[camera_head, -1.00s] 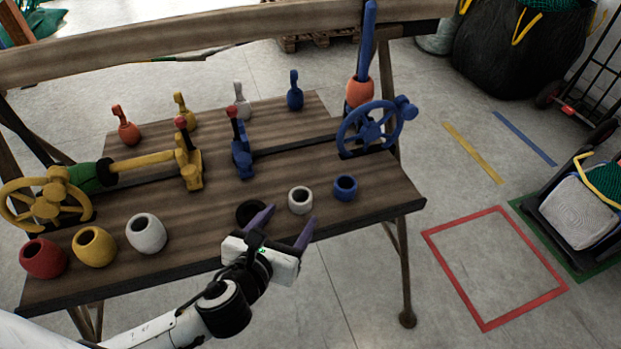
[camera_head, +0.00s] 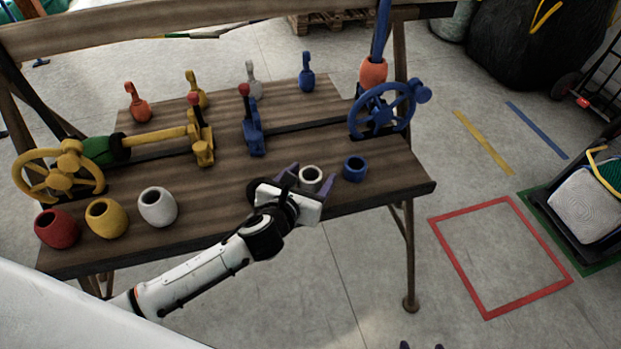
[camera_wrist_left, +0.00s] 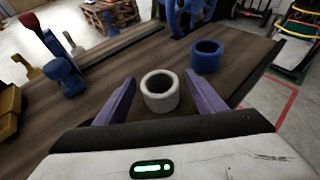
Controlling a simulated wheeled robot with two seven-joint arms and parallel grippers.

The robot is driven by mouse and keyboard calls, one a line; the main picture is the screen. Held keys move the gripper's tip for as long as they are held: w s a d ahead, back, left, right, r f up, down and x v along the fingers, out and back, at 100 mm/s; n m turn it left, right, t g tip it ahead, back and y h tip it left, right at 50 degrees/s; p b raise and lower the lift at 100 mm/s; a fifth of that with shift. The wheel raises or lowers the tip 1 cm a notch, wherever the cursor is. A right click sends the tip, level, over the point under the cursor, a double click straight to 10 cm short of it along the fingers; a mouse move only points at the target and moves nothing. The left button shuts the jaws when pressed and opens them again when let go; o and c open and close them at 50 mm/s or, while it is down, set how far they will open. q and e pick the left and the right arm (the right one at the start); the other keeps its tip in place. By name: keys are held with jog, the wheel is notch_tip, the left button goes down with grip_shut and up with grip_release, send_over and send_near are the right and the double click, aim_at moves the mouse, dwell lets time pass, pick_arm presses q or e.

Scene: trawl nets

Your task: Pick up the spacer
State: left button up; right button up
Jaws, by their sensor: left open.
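The spacer looks to be the short white ring (camera_head: 310,177), standing upright near the front edge of the bench. It also shows in the left wrist view (camera_wrist_left: 159,91). My left gripper (camera_head: 309,181) is open around it, with one purple finger on each side. In the left wrist view, gaps show between the ring and both fingers (camera_wrist_left: 160,97). A similar blue ring (camera_head: 354,168) stands just right of the gripper, outside the fingers. Two small dark tips at the bottom edge of the head view may be my right gripper (camera_head: 421,346).
Red (camera_head: 57,229), yellow (camera_head: 107,218) and white (camera_head: 157,207) barrel-shaped pieces stand at the bench's front left. A blue handwheel (camera_head: 385,107) and a blue clamp with a red knob (camera_head: 251,128) stand behind the rings.

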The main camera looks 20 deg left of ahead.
pick_arm(q)
jog(key=c, duration=1.1)
jog(key=shift+r, duration=0.1)
jog(key=shift+c, duration=0.2)
notch_tip(320, 180, up, 10)
jog(key=p, duration=0.2)
